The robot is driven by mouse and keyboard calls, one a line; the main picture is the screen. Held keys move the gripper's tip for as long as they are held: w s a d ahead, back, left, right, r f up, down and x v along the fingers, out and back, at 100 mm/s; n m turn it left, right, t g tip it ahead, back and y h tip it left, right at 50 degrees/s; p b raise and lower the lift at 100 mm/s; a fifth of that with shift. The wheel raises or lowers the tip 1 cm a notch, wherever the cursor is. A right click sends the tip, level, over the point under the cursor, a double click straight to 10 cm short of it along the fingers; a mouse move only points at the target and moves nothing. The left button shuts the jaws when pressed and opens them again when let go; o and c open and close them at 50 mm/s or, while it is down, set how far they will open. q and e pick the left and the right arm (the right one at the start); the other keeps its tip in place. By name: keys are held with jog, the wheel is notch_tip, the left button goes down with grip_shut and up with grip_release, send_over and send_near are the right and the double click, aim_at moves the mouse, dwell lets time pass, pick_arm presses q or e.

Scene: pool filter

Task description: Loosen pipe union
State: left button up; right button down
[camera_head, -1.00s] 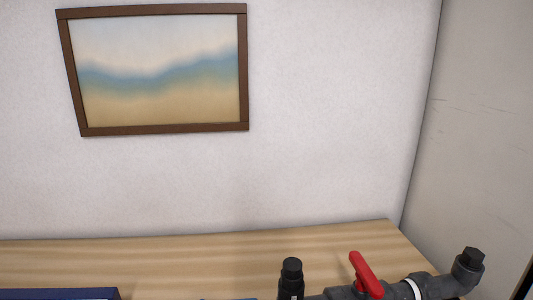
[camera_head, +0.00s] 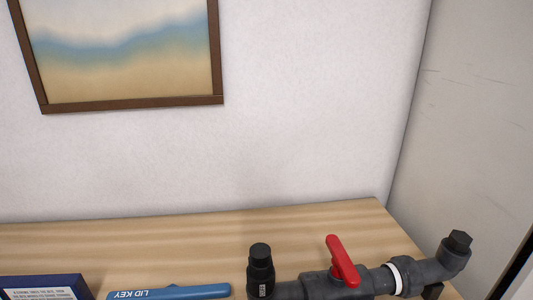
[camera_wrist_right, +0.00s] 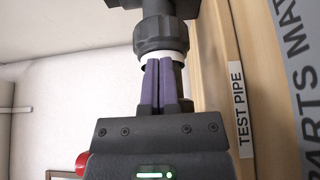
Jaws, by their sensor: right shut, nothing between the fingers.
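A dark grey pipe assembly lies along the bench at the lower right of the head view. Its ribbed union nut (camera_head: 407,275) sits beside a white ring (camera_head: 394,280), between the red-handled valve (camera_head: 343,262) and an elbow with a black cap (camera_head: 459,240). In the right wrist view the union nut (camera_wrist_right: 160,36) is beyond my fingertips, with the white ring (camera_wrist_right: 178,57) just below it. My right gripper (camera_wrist_right: 158,64) has its purple fingers together and empty, in front of the pipe. I cannot tell whether they touch it. My left gripper is in neither view.
A blue lid key (camera_head: 170,292) and a dark blue box (camera_head: 45,287) lie on the wooden bench (camera_head: 200,235) at the left. A black-capped upright fitting (camera_head: 260,268) stands left of the valve. A side wall (camera_head: 475,120) closes the right.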

aim_at(418, 292)
jog(key=shift+w+d, duration=0.15)
jog(key=shift+d, duration=0.7)
jog(key=shift+w+d, duration=0.1)
jog(key=shift+d, duration=0.75)
jog(key=shift+w+a, duration=0.1)
jog(key=shift+w, duration=0.3)
jog(key=shift+r, duration=0.2)
jog(key=shift+s, duration=0.25)
jog(key=shift+s+a, duration=0.1)
jog(key=a, duration=0.5)
jog(key=shift+s+a+b, duration=0.3)
jog(key=shift+s+a, duration=0.05)
jog(key=shift+s, duration=0.05)
